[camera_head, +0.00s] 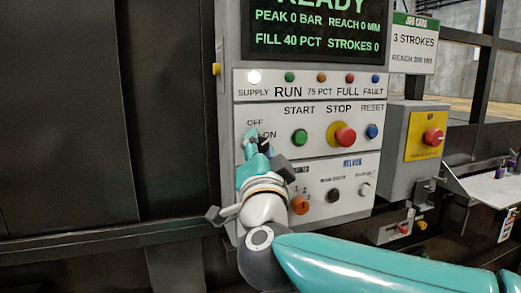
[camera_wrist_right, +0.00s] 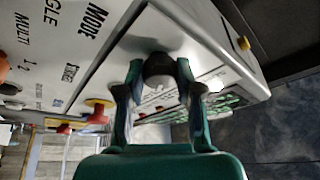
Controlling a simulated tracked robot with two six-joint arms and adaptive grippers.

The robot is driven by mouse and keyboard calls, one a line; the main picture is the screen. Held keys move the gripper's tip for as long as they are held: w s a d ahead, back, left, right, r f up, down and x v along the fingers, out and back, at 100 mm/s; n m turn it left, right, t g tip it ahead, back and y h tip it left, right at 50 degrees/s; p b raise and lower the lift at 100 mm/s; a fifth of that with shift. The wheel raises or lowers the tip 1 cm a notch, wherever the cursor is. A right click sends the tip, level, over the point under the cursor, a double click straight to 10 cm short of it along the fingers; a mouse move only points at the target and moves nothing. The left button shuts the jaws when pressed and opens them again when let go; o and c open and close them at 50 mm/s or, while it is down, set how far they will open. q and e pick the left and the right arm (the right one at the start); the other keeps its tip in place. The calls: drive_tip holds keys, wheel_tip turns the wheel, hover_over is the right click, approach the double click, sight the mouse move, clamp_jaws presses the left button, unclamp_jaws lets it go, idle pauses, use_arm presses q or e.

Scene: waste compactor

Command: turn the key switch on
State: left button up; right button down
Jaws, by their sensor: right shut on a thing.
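The key switch sits by the OFF and ON labels at the left of the control panel (camera_head: 268,113), but my right gripper (camera_head: 252,140) covers most of it in the head view. The right gripper's fingers are closed around it. In the right wrist view the key switch (camera_wrist_right: 158,68) is a dark round knob between the two teal fingertips of my right gripper (camera_wrist_right: 160,75). Which way the key points cannot be told. The SUPPLY lamp (camera_head: 254,77) is white and bright. My left gripper is not in view.
Right of the key switch are a green START button (camera_head: 300,137), a red STOP button (camera_head: 345,137) and a blue RESET button (camera_head: 372,131). Lower controls include an orange selector (camera_head: 299,205). A red emergency button on yellow (camera_head: 433,137) is farther right. The screen (camera_head: 315,28) reads READY.

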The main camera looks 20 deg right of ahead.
drive_tip(key=shift+m+h, duration=0.3)
drive_tip(key=shift+m, duration=0.3)
drive_tip(key=c, duration=0.8)
unclamp_jaws()
drive_tip(key=shift+d, duration=0.1)
drive_tip(key=v, duration=1.2)
drive_tip(key=shift+r, duration=0.15)
